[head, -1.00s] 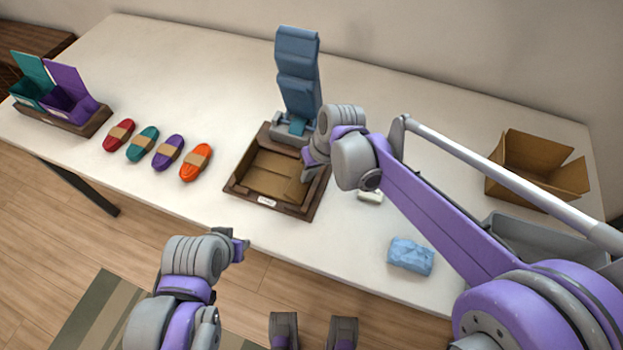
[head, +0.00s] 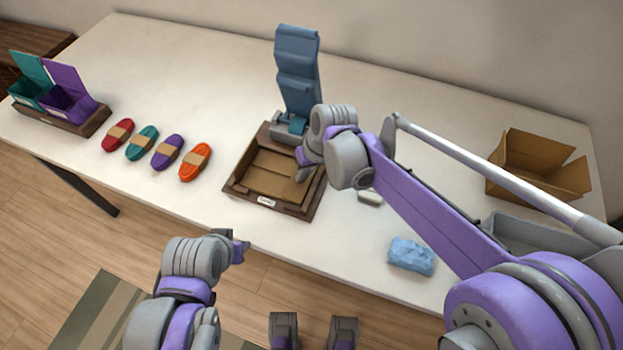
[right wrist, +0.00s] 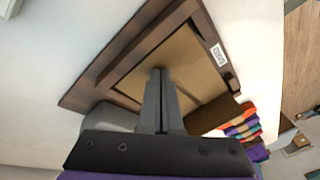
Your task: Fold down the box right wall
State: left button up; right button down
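The brown cardboard box (head: 270,176) lies low inside a dark wooden frame (head: 236,184) near the table's middle, and its cardboard also shows in the right wrist view (right wrist: 187,70). My right gripper (head: 304,172) is over the right part of the box. In the right wrist view its two fingers (right wrist: 158,74) are together, tips over the cardboard with nothing visible between them. Contact cannot be told. The gripper and arm hide part of the box's right side. My left gripper (head: 240,247) is away from the box, in front of the table; its opening is unclear.
A blue upright stand (head: 297,70) is just behind the frame. Red, teal, purple and orange cord bundles (head: 195,162) lie to the left, with bins (head: 68,95) beyond. A blue cloth-like item (head: 411,256), grey tray (head: 530,240) and open carton (head: 535,168) are right.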

jog(key=shift+d+r+p, duration=0.1)
jog(key=shift+r+p, duration=0.4)
jog(key=shift+r, duration=0.05)
jog(key=shift+w+a+f+b, duration=0.1)
jog(key=shift+a+f+b, duration=0.45)
jog(key=shift+f, duration=0.15)
jog(key=shift+r, duration=0.1)
notch_tip(320, 180, up, 8)
jog(key=p, duration=0.5)
dwell(0.4)
dwell(0.4)
